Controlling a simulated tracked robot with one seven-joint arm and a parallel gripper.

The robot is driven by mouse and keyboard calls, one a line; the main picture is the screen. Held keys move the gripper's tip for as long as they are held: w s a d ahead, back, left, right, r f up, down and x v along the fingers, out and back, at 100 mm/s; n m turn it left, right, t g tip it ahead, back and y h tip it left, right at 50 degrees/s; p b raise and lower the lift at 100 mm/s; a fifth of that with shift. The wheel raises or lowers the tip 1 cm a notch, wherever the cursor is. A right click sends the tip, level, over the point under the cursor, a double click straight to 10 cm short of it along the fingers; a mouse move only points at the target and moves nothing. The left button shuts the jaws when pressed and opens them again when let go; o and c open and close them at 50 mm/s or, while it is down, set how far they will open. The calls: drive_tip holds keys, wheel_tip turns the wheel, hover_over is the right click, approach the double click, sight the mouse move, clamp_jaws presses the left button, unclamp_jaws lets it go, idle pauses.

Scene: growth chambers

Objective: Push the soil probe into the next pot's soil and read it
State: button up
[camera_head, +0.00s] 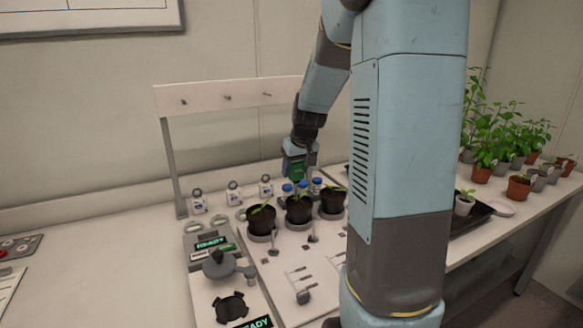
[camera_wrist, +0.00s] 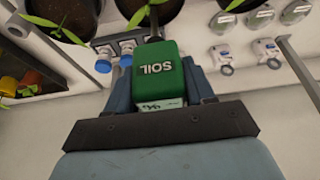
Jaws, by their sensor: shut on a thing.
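My gripper (camera_head: 298,160) is shut on the green soil probe (camera_head: 294,169), above and behind the row of pots. In the wrist view the probe's green body (camera_wrist: 158,80), marked SOIL, sits between my gripper's fingers (camera_wrist: 160,72). Part of a small pale display (camera_wrist: 160,106) shows, but I cannot read it. The probe's tip is hidden. Three dark pots with seedlings stand in a row: left (camera_head: 261,222), middle (camera_head: 299,211) and right (camera_head: 332,203). I cannot tell whether the probe touches any soil.
Blue-capped bottles (camera_head: 287,188) stand close behind the pots. A grey device (camera_head: 218,264) and READY displays (camera_head: 210,243) are at the front left. A white rack (camera_head: 230,96) rises behind. Potted plants (camera_head: 490,140) fill the right.

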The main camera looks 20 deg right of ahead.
sight(295, 177)
drive_tip(key=shift+f, duration=1.75)
drive_tip(key=o, duration=1.3)
drive_tip(key=v, duration=1.3)
drive_tip(key=shift+s+r, duration=0.15)
drive_tip(key=shift+r, duration=0.2)
drive_tip(key=shift+t, duration=0.5)
drive_tip(key=s+a, duration=0.4)
drive_tip(key=s, duration=0.3)
drive_tip(key=s+a+r, duration=0.1)
drive_tip(key=s+a, duration=0.3)
drive_tip(key=s, duration=0.4)
drive_tip(key=s+a+r, duration=0.1)
drive_tip(key=s+a, duration=0.3)
drive_tip(key=s, duration=0.4)
drive_tip(key=shift+s+a+r, duration=0.1)
drive_tip(key=shift+s+a, duration=0.05)
drive_tip(key=shift+a, duration=0.2)
